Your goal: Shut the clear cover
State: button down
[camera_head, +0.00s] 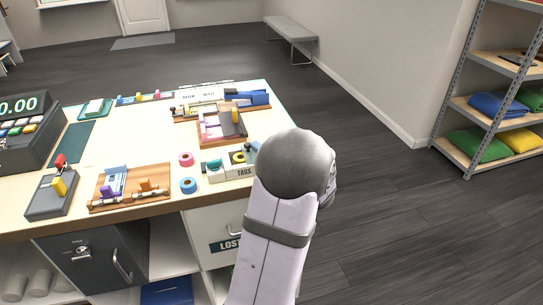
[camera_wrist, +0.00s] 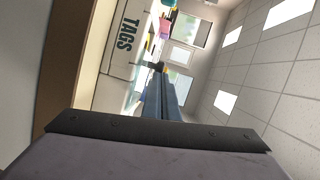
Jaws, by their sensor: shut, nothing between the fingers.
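A wooden-framed box (camera_head: 208,139) sits in the middle right of the counter in the head view. A pale, see-through-looking panel (camera_head: 226,122) with a yellow-orange piece (camera_head: 236,116) shows on it. It seems to be the clear cover, but I cannot tell how far it stands open. My gripper is hidden behind my own arm in the head view. In the wrist view, my gripper's narrow fingers (camera_wrist: 158,70) are together and empty, pointing past the white TAGS box (camera_wrist: 122,62). I see no contact with the cover.
The TAGS box (camera_head: 216,175) stands at the counter's front edge, close to my arm. A wooden board (camera_head: 130,197) with small levers and a grey switch box (camera_head: 50,198) sit further left. The counter behind is partly clear.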

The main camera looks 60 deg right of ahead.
aim_at(245, 153)
jog(key=w+a+b, duration=0.1)
jog(key=b, duration=0.1)
jog(key=w+a+b, duration=0.1)
jog(key=shift+w+a+f, duration=0.25)
jog(key=shift+w+a, duration=0.05)
jog(key=shift+a, duration=0.05)
jog(key=shift+w+a+r+b, duration=0.2)
jog(key=shift+w+a+b, duration=0.25)
jog(key=shift+a+b, duration=0.1)
jog(key=shift+d, duration=0.1)
jog(key=shift+s+d+r, duration=0.1)
jog(key=shift+s+d, duration=0.05)
jog(key=shift+s, duration=0.35)
jog(key=s, duration=0.2)
jog(key=s+b, duration=0.1)
jog(key=s, duration=0.1)
jog(key=shift+d+r, duration=0.3)
jog(key=shift+d, duration=0.1)
jog(key=b+v, duration=0.1)
jog(key=v, duration=0.8)
jog(key=shift+b, duration=0.4)
jog(key=shift+w+a, duration=0.1)
